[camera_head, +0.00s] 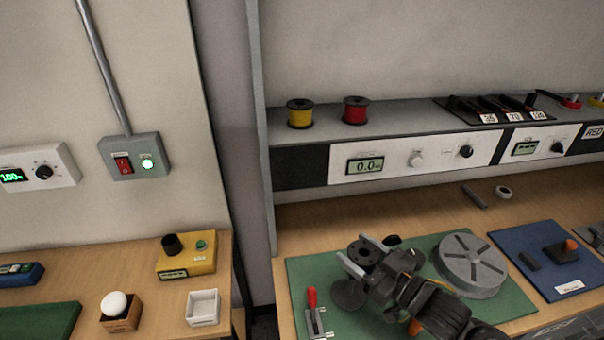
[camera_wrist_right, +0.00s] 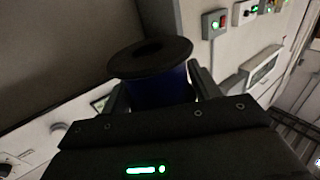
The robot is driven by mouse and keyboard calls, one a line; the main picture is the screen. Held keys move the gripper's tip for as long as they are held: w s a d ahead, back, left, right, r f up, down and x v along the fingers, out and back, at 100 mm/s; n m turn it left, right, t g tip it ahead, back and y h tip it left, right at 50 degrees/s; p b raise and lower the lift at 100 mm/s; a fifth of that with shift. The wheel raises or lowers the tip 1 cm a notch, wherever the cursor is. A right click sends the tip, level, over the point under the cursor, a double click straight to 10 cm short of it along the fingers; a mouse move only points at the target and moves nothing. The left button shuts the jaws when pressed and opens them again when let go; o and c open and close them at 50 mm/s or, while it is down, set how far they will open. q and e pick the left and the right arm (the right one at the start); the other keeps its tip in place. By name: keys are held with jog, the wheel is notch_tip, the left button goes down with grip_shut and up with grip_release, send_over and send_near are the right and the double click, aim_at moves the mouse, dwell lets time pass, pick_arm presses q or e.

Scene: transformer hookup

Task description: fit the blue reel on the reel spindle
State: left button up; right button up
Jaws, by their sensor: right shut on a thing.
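My right gripper (camera_head: 365,257) is shut on the blue reel (camera_wrist_right: 160,88), holding it above the green mat (camera_head: 306,268). In the head view the reel shows mostly as a dark top flange with a centre hole (camera_head: 368,249) between the two fingers. In the right wrist view its blue barrel sits between the fingers under a wide black flange. A dark round base (camera_head: 349,294) on the mat shows partly below the gripper. I cannot tell whether it belongs to the reel spindle, and no spindle post shows clearly. My left gripper is not in view.
A large grey slotted disc (camera_head: 472,262) lies right of my right gripper. A red-handled clamp (camera_head: 313,310) stands to the left. Yellow (camera_head: 300,113) and red (camera_head: 356,110) reels stand on the shelf. A blue mat (camera_head: 545,283) lies farther right.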

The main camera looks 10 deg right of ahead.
jog(key=n+g+y+p, duration=0.1)
jog(key=n+g+y, duration=0.1)
jog(key=w+n+g+y+p, duration=0.1)
jog(key=g+y, duration=0.1)
jog(key=w+f+n+g+y+p, duration=0.1)
jog(key=n+g+y, duration=0.1)
jog(key=shift+w+f+n, duration=0.1)
jog(key=shift+w+n, duration=0.1)
jog(key=shift+n, duration=0.1)
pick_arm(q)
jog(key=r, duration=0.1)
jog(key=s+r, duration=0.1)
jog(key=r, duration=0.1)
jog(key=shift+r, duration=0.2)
pick_arm(e)
jog(key=shift+a, duration=0.1)
pick_arm(q)
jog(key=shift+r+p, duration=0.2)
jog(key=shift+p, duration=0.15)
pick_arm(e)
jog(key=shift+r, duration=0.2)
notch_tip(320, 180, down, 6)
jog(key=b, duration=0.3)
jog(key=shift+r+b, duration=0.15)
jog(key=shift+b, duration=0.25)
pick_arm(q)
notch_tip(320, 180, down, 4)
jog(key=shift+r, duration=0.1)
